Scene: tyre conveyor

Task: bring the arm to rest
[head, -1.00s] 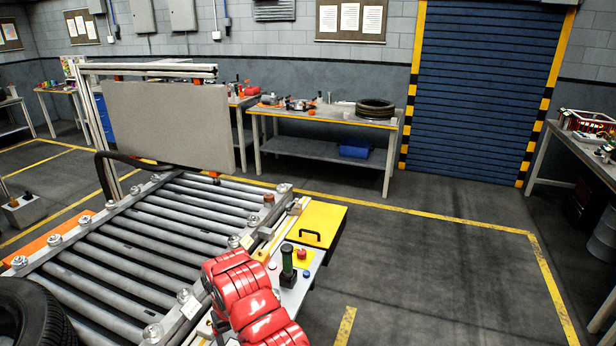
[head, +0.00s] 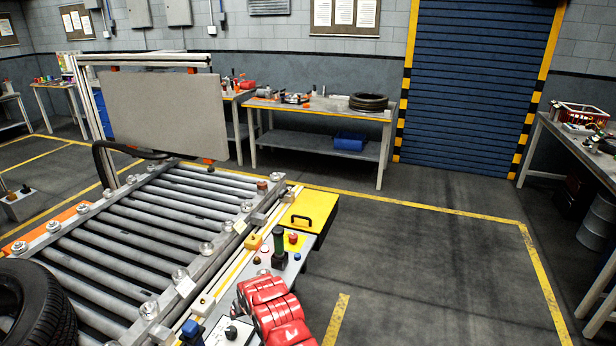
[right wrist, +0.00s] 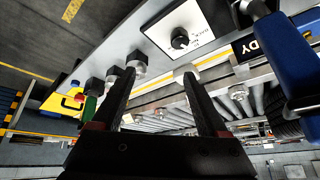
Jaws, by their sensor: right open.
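My right arm (head: 272,312) shows red at the bottom of the head view, beside the control panel; its gripper is out of that view. In the right wrist view my right gripper (right wrist: 157,73) has its two dark fingers apart with nothing between them. The fingers point toward the edge of the control panel (right wrist: 145,45), which carries knobs and a rotary switch (right wrist: 180,39). I cannot tell how close the fingertips are to the panel. My left arm and gripper are not in view.
A roller conveyor (head: 130,240) fills the left, with a tyre (head: 42,305) at its near end and a grey hanging panel (head: 165,115) at its far end. Floor (head: 430,270) to the right is open.

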